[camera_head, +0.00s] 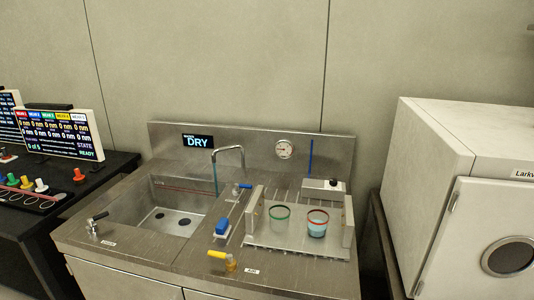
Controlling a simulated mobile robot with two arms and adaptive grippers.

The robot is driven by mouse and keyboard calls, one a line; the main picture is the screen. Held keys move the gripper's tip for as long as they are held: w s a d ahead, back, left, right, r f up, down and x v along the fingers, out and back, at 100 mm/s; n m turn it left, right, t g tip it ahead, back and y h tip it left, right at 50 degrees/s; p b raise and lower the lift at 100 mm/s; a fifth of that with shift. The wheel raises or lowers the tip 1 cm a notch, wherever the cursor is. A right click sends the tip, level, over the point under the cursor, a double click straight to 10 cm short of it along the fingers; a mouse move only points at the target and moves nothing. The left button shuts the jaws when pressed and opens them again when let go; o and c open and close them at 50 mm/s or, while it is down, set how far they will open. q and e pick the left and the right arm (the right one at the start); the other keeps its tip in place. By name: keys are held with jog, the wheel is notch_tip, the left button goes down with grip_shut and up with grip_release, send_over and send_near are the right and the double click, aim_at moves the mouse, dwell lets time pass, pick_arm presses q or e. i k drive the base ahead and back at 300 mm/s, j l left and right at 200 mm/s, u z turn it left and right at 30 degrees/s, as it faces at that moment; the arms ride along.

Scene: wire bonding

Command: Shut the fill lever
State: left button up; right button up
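Several levers are on the steel sink bench (140,255). A black-handled lever (98,217) stands at its front left corner with a small label by it. A yellow-handled lever (218,254) stands at the front middle, also near a label. A blue-handled lever (243,186) is behind, right of the basin. The labels are too small to read, so I cannot tell which is the fill lever. A curved faucet (230,150) hangs over the basin (165,215), with a thin bluish line below its spout. Neither of my grippers is in view.
Green-rimmed (279,218) and red-rimmed (318,222) cups stand on a plate between upright panels. A display (198,141) reads DRY, beside a round gauge (284,149). A black console (20,225) is left, a white cabinet (440,180) right.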

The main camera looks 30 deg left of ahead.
aim_at(245, 186)
jog(key=i+j+u, duration=0.2)
jog(key=u, duration=0.15)
jog(key=i+j+u, duration=0.3)
jog(key=i+u, duration=0.15)
jog(key=u, duration=0.2)
